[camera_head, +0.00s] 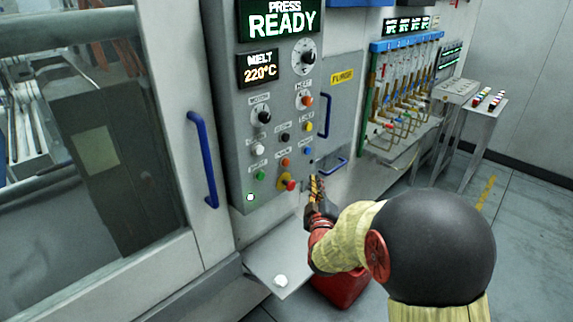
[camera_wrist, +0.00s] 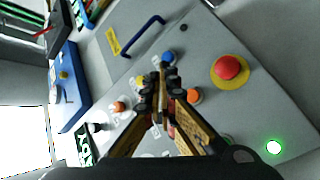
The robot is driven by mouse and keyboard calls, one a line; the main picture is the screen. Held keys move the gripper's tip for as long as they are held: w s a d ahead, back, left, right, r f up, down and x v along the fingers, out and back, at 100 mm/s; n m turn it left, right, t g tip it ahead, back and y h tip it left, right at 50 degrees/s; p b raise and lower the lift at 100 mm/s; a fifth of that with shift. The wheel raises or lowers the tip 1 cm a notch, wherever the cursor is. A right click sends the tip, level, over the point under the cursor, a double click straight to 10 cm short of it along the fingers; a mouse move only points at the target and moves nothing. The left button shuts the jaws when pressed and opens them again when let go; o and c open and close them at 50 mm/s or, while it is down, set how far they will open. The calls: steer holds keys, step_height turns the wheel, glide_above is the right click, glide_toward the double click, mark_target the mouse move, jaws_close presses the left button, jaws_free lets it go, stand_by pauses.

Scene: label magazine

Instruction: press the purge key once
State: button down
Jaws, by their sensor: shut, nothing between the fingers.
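The grey press panel (camera_head: 272,205) carries several coloured keys and knobs under small labels too small to read, so I cannot tell which key is the purge key. A blue key (camera_head: 308,151), a small orange key (camera_head: 286,162), a yellow key (camera_head: 308,127) and a green key (camera_head: 260,175) show in the head view. My gripper (camera_head: 316,180) is shut and empty, right of the panel's lower part. In the wrist view my fingertips (camera_wrist: 163,72) appear close to the blue key (camera_wrist: 168,57), with the orange key (camera_wrist: 193,96) just right; contact cannot be told.
A red mushroom button (camera_head: 290,184) on a yellow base sits low on the panel, near my gripper; it also shows in the wrist view (camera_wrist: 231,67). A blue handle (camera_head: 334,165) is on the grey door to the right. A shelf (camera_head: 282,270) juts out below.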

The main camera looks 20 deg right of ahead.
mark_target(286, 163)
steer(key=w+a, duration=0.3)
steer(key=w, duration=0.5)
steer(key=shift+w, duration=0.15)
stand_by(1.5)
steer(key=shift+w+a, duration=0.15)
steer(key=shift+w, duration=0.2)
steer(key=shift+w+a+b, duration=0.15)
steer(key=shift+w+b, duration=0.15)
steer(key=shift+w, duration=0.15)
stand_by(0.8)
steer(key=shift+s, duration=0.15)
steer(key=shift+s+d, duration=0.3)
steer(key=shift+s, duration=0.4)
